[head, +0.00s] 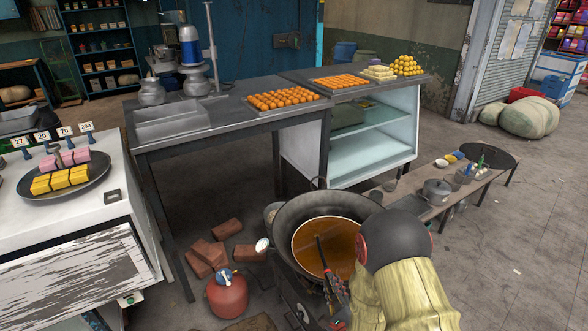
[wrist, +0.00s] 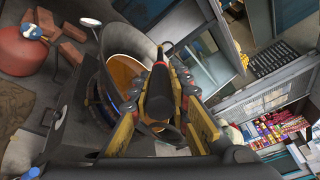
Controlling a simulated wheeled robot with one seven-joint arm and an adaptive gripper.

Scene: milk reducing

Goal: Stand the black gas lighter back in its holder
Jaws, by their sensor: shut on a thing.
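My gripper (head: 334,290) is over the near side of the wok in the head view. Its yellow and black fingers (wrist: 160,88) are shut on the black gas lighter, which has a small red part near its far end. The lighter (wrist: 161,55) points away from my wrist in the wrist view. In the head view the lighter (head: 321,252) shows as a slim dark stick against the orange liquid. The holder cannot be told for certain; a small grey container (head: 464,177) with upright items stands on the low bench at the right.
The large wok (head: 285,225) of orange liquid is beneath my gripper. A red gas cylinder (head: 227,296) and bricks (head: 205,255) are on the floor to its left. The low bench (head: 412,190) also bears a lidded pot (head: 436,192). A long metal table (head: 225,112) stands behind.

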